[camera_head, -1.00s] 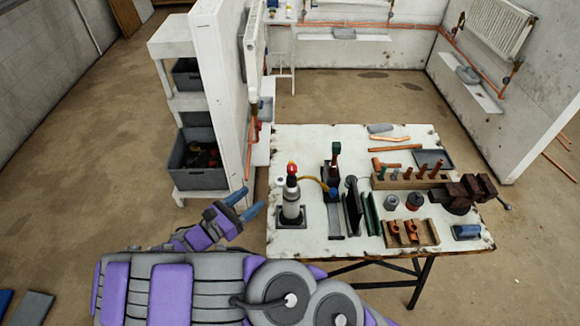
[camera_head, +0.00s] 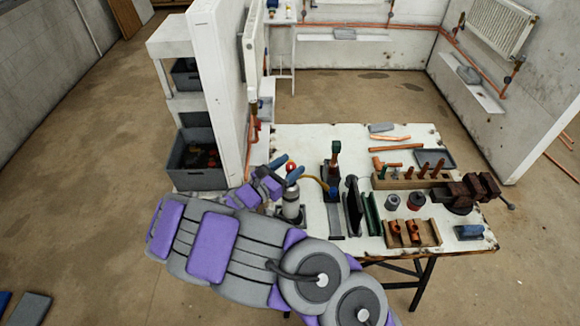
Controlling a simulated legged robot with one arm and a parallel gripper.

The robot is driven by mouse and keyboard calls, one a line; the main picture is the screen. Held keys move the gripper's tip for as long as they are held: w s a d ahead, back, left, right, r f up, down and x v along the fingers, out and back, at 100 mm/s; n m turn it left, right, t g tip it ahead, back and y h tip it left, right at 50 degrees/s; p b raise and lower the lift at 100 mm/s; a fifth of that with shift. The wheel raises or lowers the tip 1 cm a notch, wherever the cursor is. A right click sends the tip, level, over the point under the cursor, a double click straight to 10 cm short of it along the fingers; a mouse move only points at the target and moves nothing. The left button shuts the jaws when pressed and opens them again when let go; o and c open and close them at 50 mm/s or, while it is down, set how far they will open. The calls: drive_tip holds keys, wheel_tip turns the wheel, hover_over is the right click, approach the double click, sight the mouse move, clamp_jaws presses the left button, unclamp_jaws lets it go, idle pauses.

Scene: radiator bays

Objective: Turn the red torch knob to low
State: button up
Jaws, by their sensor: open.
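The red torch knob (camera_head: 290,167) tops a grey gas cylinder (camera_head: 291,205) that stands upright at the left end of the white workbench (camera_head: 313,140). A yellow hose (camera_head: 314,180) runs from it to the right. My gripper (camera_head: 286,167) is open, its two blue fingertips on either side of the knob in this view. I cannot tell whether they touch it. The gripper and wrist hide part of the cylinder's left side. The knob's pointer is too small to read.
A torch (camera_head: 334,165) stands right of the cylinder, near dark upright plates (camera_head: 353,207). A wooden rack (camera_head: 410,180), a fittings box (camera_head: 411,233) and a vise (camera_head: 463,192) stand farther right. A white partition (camera_head: 222,90) and shelf with a grey bin (camera_head: 197,162) rise to the left.

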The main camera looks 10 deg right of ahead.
drive_tip(key=shift+w+d, duration=0.2)
drive_tip(key=shift+d, duration=0.05)
drive_tip(key=shift+c, duration=0.3)
drive_tip(key=c, duration=0.9)
